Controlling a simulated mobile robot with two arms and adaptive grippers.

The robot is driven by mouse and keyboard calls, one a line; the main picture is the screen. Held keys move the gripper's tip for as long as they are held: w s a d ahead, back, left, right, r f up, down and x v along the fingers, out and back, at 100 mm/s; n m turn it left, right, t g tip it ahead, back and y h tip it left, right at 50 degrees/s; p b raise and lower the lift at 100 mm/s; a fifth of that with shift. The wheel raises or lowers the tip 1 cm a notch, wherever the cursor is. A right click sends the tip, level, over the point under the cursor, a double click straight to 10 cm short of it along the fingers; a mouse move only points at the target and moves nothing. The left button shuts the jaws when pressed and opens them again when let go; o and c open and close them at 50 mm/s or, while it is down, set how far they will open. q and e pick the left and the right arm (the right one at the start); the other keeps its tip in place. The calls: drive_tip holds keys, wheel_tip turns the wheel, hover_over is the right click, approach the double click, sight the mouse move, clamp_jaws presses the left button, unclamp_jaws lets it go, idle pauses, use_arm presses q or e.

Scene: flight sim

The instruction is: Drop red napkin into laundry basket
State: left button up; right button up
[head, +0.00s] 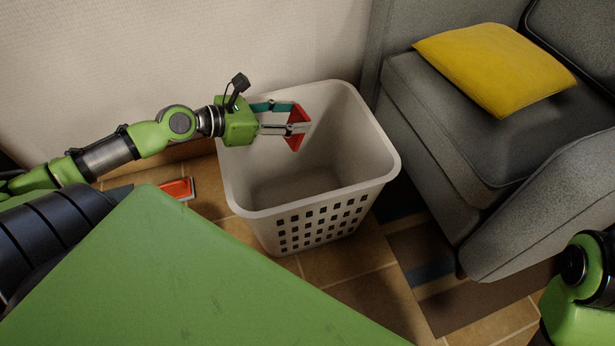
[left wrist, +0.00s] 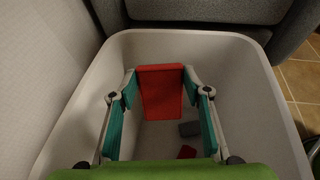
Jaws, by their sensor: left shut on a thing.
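My left gripper (head: 298,128) is shut on the red napkin (head: 297,117) and holds it over the open top of the white laundry basket (head: 378,160). The napkin is a flat, stiff-looking red piece. In the left wrist view the napkin (left wrist: 160,92) hangs between the two fingers, inside the outline of the basket's rim (left wrist: 245,52). A small grey thing (left wrist: 190,128) and a dark red thing (left wrist: 187,152) show below the napkin there. Part of my right arm shows at the lower right of the head view; its gripper is out of view.
A grey armchair (head: 440,120) with a yellow cushion (head: 495,68) stands to the right of the basket. The wall (head: 120,60) is behind it. A red-orange flat thing (head: 178,188) lies on the tiled floor left of the basket. A striped rug (head: 440,270) lies at the right.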

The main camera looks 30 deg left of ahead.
use_arm(q)
drive_tip(key=shift+f, duration=0.15)
drive_tip(key=o, duration=1.2)
drive_tip(key=v, duration=1.2)
